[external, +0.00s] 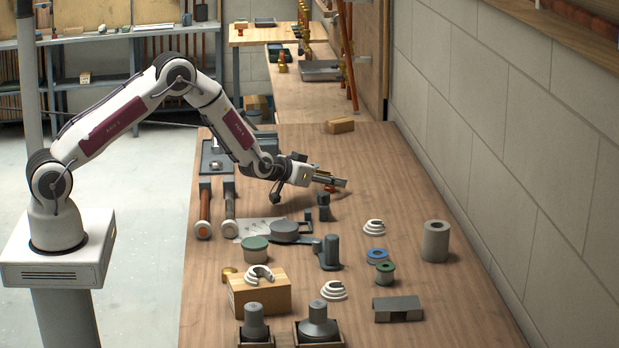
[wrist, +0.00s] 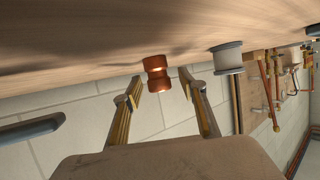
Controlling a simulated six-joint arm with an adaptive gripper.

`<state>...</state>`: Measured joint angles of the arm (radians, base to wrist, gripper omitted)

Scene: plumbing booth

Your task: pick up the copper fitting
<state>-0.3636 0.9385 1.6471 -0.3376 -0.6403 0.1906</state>
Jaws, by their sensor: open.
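The copper fitting (wrist: 156,78) is a small, shiny orange-brown piece with a narrowed waist. In the wrist view it sits against the wooden surface, which fills the top of that tilted picture. My gripper (wrist: 160,80) is open, with one finger on each side of the fitting. A gap shows between the fitting and each fingertip in this view. In the external view my gripper (external: 338,183) is low over the bench, and a bit of the copper fitting (external: 330,188) shows just beneath it. The rest of the fitting is hidden there by the gripper.
A pale spool (wrist: 228,58) stands beside the fitting in the wrist view. On the wooden bench (external: 390,165), a small dark block (external: 323,207) is close in front of my gripper. Pipe coils, a grey cylinder (external: 436,241) and tools lie nearer the camera. Bench right of my gripper is clear.

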